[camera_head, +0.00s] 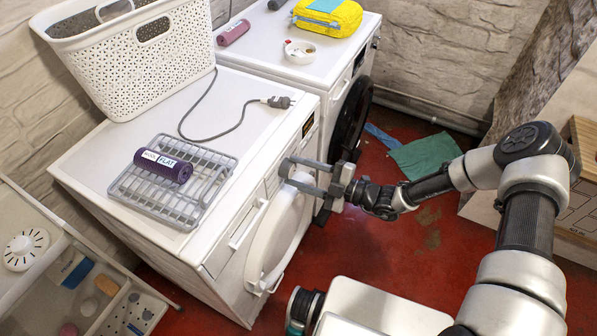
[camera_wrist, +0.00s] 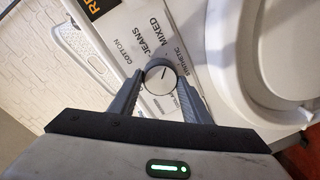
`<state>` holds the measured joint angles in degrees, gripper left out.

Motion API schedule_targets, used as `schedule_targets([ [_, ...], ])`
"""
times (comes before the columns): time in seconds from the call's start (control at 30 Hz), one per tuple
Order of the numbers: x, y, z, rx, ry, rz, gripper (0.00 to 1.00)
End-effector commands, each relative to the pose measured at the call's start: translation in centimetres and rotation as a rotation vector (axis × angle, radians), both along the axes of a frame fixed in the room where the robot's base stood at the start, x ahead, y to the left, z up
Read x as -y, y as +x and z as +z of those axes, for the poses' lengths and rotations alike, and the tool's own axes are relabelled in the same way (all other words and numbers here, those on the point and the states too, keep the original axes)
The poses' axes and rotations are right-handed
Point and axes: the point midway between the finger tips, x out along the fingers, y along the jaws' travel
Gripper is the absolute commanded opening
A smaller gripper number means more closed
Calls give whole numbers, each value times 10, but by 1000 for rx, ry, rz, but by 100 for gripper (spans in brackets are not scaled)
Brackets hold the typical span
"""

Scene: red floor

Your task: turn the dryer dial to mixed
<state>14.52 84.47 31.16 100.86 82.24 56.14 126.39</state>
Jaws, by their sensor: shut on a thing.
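The dryer dial (camera_wrist: 160,80) is a small round light knob with a dark pointer line in the wrist view. The line points up and slightly right, toward the printed words MIXED and SYNTHETIC; I cannot tell exactly which. COTTON and JEANS are printed left of these. My gripper (camera_wrist: 158,88) has one finger on each side of the dial and is shut on it. In the head view, my gripper (camera_head: 288,174) is at the upper front of the near white machine (camera_head: 100,150), above its round door (camera_head: 281,234); the dial cannot be made out there.
A grey rack (camera_head: 205,163) with a purple roll (camera_head: 163,165) lies on the near machine, beside a cable with a plug (camera_head: 279,102) and a white basket (camera_head: 150,58). A second machine (camera_head: 285,45) stands behind. A green cloth (camera_head: 426,157) lies on the red floor.

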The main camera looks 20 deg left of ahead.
Motion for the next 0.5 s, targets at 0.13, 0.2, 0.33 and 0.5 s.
schedule_targets([
  [0.13,1,0,-1,1,-2,-1,57],
  [0.2,1,0,-1,1,-2,-1,62],
  [0.33,0,0,0,1,-1,-1,62],
  [0.5,2,0,0,1,-1,-1,62],
])
